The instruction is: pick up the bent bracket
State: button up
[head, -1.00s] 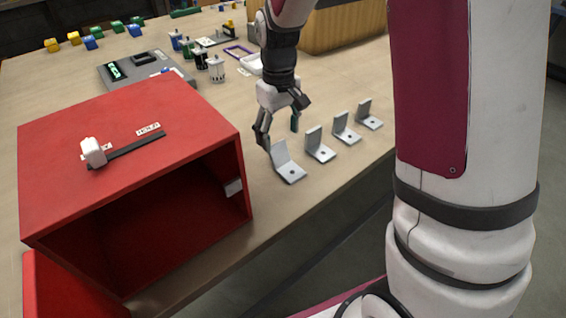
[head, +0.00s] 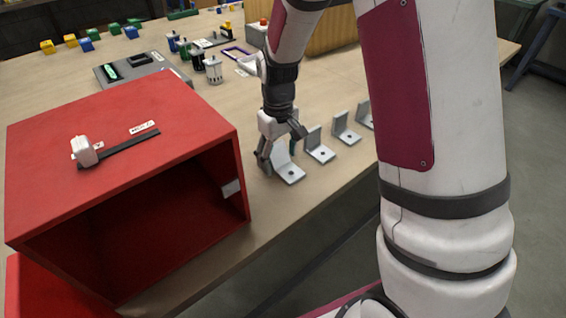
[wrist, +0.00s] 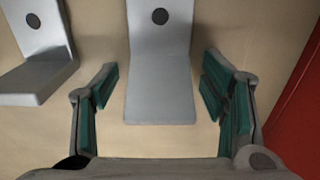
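The bent bracket (head: 289,174) is a grey L-shaped piece with a hole in its flat foot, nearest the red box in a row. Its upright leans back more openly than those of its neighbours. In the wrist view the bracket (wrist: 160,70) lies between my two fingers. My gripper (head: 280,154) is open and low around the upright, one finger on each side. In the wrist view a gap shows between the green pads of my gripper (wrist: 160,88) and the bracket on both sides. The upright is partly hidden by my gripper in the head view.
Other grey brackets stand in the row to the right, the nearest (head: 320,150) close to my right finger; it shows in the wrist view (wrist: 38,75). The open red box (head: 120,120) stands close on the left. The table's front edge is near the row.

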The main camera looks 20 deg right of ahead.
aim_at(279, 154)
jog(key=c, duration=1.1)
jog(key=shift+r, duration=0.1)
notch_tip(279, 154, up, 9)
jog(key=shift+r+p, duration=0.1)
jog(key=shift+p, duration=0.9)
jog(key=shift+s+r, duration=0.15)
jog(key=s+m+p, duration=0.1)
jog(key=s+p, duration=0.1)
jog(key=p, duration=0.2)
jog(key=s+r+m+p, duration=0.1)
jog(key=s+p, duration=0.1)
jog(key=p, duration=0.3)
jog(key=s+r+m+p, duration=0.1)
jog(key=s+p, duration=0.1)
jog(key=p, duration=0.2)
jog(key=shift+s+m+p, duration=0.3)
jog(key=shift+s, duration=0.1)
